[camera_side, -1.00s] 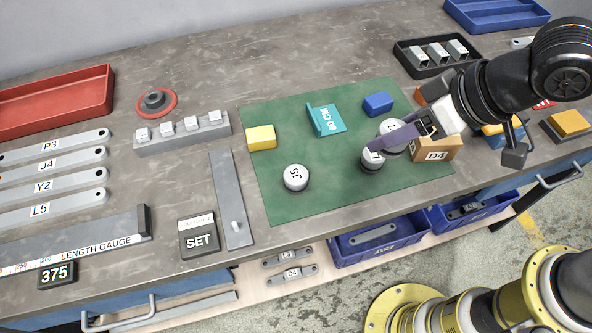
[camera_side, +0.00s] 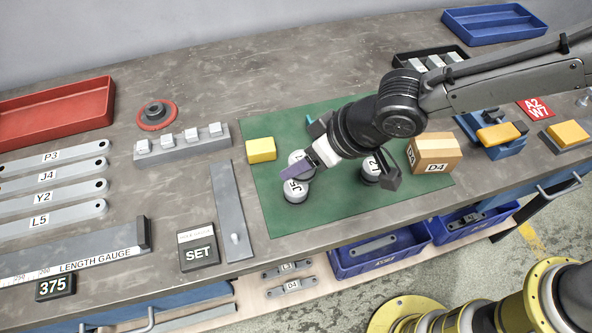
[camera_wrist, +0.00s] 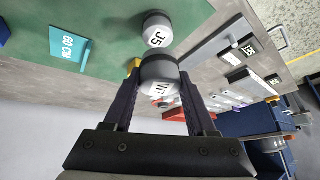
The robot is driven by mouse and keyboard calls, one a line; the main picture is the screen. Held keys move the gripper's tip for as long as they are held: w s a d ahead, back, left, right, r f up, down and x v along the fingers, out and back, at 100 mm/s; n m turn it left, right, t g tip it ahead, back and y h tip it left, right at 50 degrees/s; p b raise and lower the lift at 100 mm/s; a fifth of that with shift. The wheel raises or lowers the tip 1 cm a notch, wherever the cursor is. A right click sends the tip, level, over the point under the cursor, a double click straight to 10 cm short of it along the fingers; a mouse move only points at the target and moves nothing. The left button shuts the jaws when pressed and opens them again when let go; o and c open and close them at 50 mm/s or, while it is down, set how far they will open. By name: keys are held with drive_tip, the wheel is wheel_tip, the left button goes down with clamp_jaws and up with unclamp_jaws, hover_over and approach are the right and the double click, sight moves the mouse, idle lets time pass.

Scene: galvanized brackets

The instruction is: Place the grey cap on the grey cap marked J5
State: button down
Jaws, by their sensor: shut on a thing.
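My gripper (camera_side: 302,170) is shut on a grey cap with a white lettered top (camera_side: 298,157). In the wrist view the held cap (camera_wrist: 160,72) sits between both fingers; its label seems to read W1. The grey cap marked J5 (camera_side: 295,192) stands upright on the green mat, partly hidden by a purple finger in the side view. In the wrist view the J5 cap (camera_wrist: 157,31) lies just beyond the held cap, apart in the picture. The height between them is hard to tell.
Another grey cap (camera_side: 369,172) stands on the green mat (camera_side: 335,212), partly behind my arm. A yellow block (camera_side: 261,149) is left of the held cap, and a cardboard box marked D4 (camera_side: 436,153) is at the right. The mat's front is clear.

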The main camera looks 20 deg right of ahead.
sight(296, 186)
drive_tip(key=shift+x, duration=0.95)
drive_tip(key=shift+a+f, duration=0.1)
drive_tip(key=shift+f, duration=1.35)
drive_tip(key=shift+f, duration=0.1)
drive_tip(key=shift+c, duration=1)
unclamp_jaws()
drive_tip(key=v, duration=1.2)
